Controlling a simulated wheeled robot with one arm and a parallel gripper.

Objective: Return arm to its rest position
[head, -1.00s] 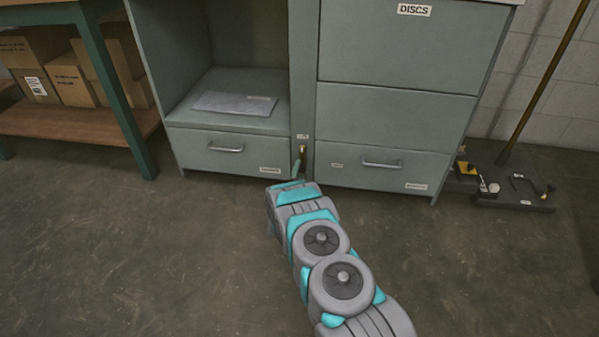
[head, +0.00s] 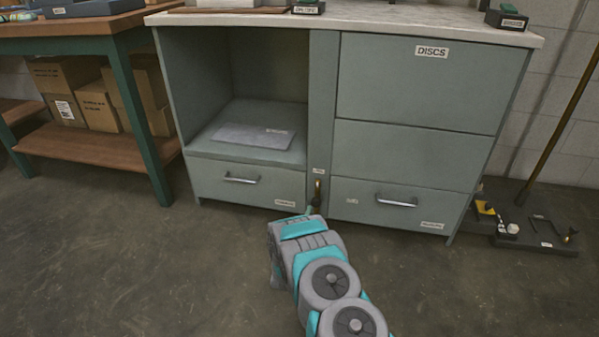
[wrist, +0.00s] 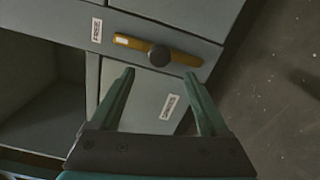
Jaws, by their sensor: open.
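My gripper (wrist: 158,82) is open in the wrist view, its two green fingers apart with nothing between them. Beyond the fingertips is a brass lever with a dark round knob (wrist: 159,55) on the cabinet front. In the head view my arm reaches up from the bottom toward the cabinet (head: 322,110). The gripper's fingers are mostly hidden there behind my wrist. The brass lever (head: 318,187) shows just above my wrist, on the narrow post between the two cabinet halves. I cannot tell whether a finger touches it.
The cabinet has an open bay with a grey plate (head: 240,135) at left and closed drawers at right. A green-legged bench (head: 140,120) with boxes stands at left. A dark stand (head: 530,235) with a pole is at right. The floor (head: 130,270) is clear.

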